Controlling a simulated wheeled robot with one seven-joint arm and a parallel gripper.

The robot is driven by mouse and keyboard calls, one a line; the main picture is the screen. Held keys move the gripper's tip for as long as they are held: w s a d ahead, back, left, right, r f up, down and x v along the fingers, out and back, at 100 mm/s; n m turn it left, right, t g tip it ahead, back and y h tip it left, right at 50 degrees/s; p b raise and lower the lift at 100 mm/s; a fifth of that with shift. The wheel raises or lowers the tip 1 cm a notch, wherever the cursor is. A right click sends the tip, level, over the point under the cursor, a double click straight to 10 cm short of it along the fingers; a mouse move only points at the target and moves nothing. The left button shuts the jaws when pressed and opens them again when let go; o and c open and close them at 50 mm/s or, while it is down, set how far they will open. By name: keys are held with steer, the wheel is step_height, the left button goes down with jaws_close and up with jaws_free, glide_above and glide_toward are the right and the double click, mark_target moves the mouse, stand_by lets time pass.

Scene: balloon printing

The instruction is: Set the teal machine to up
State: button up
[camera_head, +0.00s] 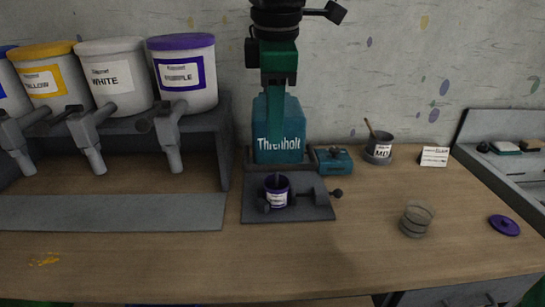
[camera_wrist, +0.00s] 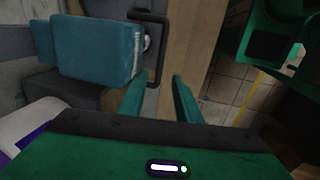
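The teal machine (camera_head: 296,125), labelled "Threnholt", stands at the back middle of the bench. It shows as a teal block at upper left in the wrist view (camera_wrist: 95,48). A small purple jar (camera_head: 277,196) sits on its dark base plate (camera_head: 290,214). A dark bent bar (camera_wrist: 160,50) runs beside the machine's labelled face in the wrist view. My green gripper (camera_head: 273,135) points down in front of the machine, partly covering its label. Its two fingers (camera_wrist: 158,80) are apart with nothing between them, near the bar's end. I cannot tell the machine's setting.
Yellow, white and purple buckets (camera_head: 183,75) stand on a shelf at left. A small teal box (camera_head: 333,160) and a grey cup (camera_head: 379,148) stand right of the machine. The front left bench is mostly clear.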

mark_target(275, 166)
steer(key=f, duration=0.3)
steer(key=w+f, duration=0.1)
steer(key=f, duration=0.2)
steer(key=w+f, duration=0.1)
steer(key=f, duration=0.2)
steer(key=shift+d+f, duration=0.1)
steer(key=shift+f, duration=0.05)
steer(key=shift+c, duration=0.7)
jaws_close()
steer(key=shift+d, duration=0.1)
